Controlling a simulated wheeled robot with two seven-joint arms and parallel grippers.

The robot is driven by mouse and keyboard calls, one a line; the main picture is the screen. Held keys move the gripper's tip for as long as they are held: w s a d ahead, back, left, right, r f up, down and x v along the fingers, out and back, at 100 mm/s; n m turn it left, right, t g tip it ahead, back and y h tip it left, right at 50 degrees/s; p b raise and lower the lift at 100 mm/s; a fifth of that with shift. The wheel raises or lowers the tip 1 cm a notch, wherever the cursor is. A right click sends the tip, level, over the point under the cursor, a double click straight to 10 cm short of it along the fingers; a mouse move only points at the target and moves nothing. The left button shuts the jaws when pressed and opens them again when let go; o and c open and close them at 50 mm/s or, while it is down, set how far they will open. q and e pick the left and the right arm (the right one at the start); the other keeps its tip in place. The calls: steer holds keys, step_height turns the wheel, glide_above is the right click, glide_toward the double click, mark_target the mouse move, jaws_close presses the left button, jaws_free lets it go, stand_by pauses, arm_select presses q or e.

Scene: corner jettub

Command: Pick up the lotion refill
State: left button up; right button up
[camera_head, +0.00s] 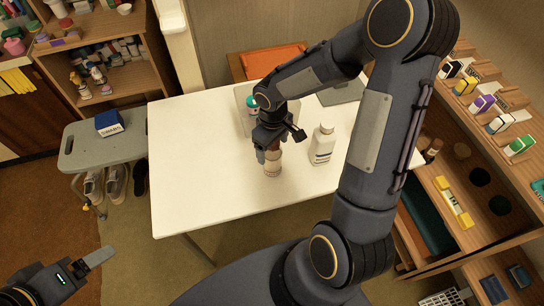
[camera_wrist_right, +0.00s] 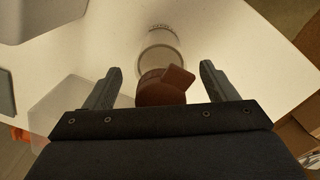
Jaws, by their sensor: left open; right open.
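A bottle with a brown top (camera_head: 272,166) stands upright on the white table (camera_head: 200,185). My right gripper (camera_head: 268,148) is over it, pointing down. In the right wrist view the brown top (camera_wrist_right: 160,90) lies between the two spread fingers, with gaps at both sides and no grip. I cannot read either label, so I cannot tell which is the lotion refill. My left gripper (camera_head: 88,266) is open and empty, low at the left, away from the table.
A clear tray (camera_head: 241,100) holding a teal-topped item stands behind the gripper. A grey flat item (camera_head: 342,93) lies at the table's back right. A grey stool (camera_head: 85,147) with a blue box stands left; a wooden shelf (camera_head: 470,180) stands right. The table's left part is clear.

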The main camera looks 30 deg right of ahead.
steer(key=shift+f, duration=0.25)
steer(key=c, duration=1.6)
steer(key=shift+r, duration=0.1)
